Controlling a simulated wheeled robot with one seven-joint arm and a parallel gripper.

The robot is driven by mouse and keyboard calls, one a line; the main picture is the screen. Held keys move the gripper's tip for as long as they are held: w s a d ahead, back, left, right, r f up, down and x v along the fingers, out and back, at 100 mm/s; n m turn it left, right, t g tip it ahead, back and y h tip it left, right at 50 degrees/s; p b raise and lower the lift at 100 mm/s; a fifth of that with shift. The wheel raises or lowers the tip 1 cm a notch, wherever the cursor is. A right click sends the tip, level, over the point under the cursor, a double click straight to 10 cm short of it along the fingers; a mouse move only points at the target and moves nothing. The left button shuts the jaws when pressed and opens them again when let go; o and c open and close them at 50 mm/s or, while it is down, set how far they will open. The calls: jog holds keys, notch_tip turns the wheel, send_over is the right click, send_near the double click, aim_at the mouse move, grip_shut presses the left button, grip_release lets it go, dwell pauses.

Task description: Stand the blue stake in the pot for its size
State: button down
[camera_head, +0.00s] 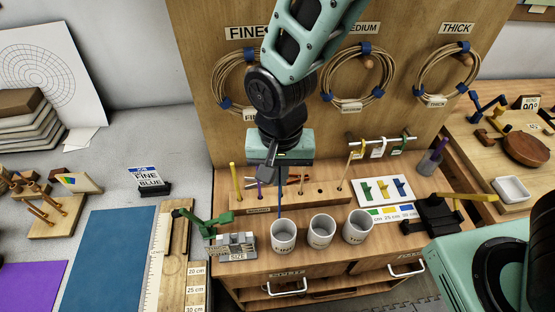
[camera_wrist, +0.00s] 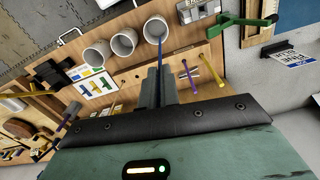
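The blue stake (camera_head: 280,203) hangs upright below my gripper (camera_head: 270,178). In the wrist view the stake (camera_wrist: 162,52) comes out from between the fingers (camera_wrist: 156,86), which are shut on it. Its lower end is at the mouth of the left pot (camera_head: 283,238), which also shows in the wrist view (camera_wrist: 148,32); I cannot tell how far inside it reaches. This pot's label seems to read FINE. A middle pot (camera_head: 321,234) and a right pot (camera_head: 357,228) stand beside it, their labels too small to read surely.
A wooden rack (camera_head: 310,197) behind the pots holds yellow, purple and pale stakes. A grey SIZE block (camera_head: 237,248) and a green clamp (camera_head: 205,222) stand left of the pots. A card (camera_head: 150,180) reads FINE BLUE. A black holder (camera_head: 436,213) stands at right.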

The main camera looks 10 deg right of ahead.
jog(key=shift+s, duration=0.1)
dwell(0.3)
notch_tip(320, 180, down, 6)
jog(key=b, duration=0.4)
jog(key=shift+f, duration=0.4)
dwell(1.2)
jog(key=shift+f+b, duration=3.45)
jog(key=shift+f, duration=1.35)
jog(key=c, duration=2.1)
grip_release()
jog(key=o, duration=0.5)
jog(key=shift+o, duration=0.2)
jog(key=shift+r, duration=0.1)
notch_tip(320, 180, up, 17)
jog(key=b, duration=0.2)
jog(key=shift+r, duration=0.1)
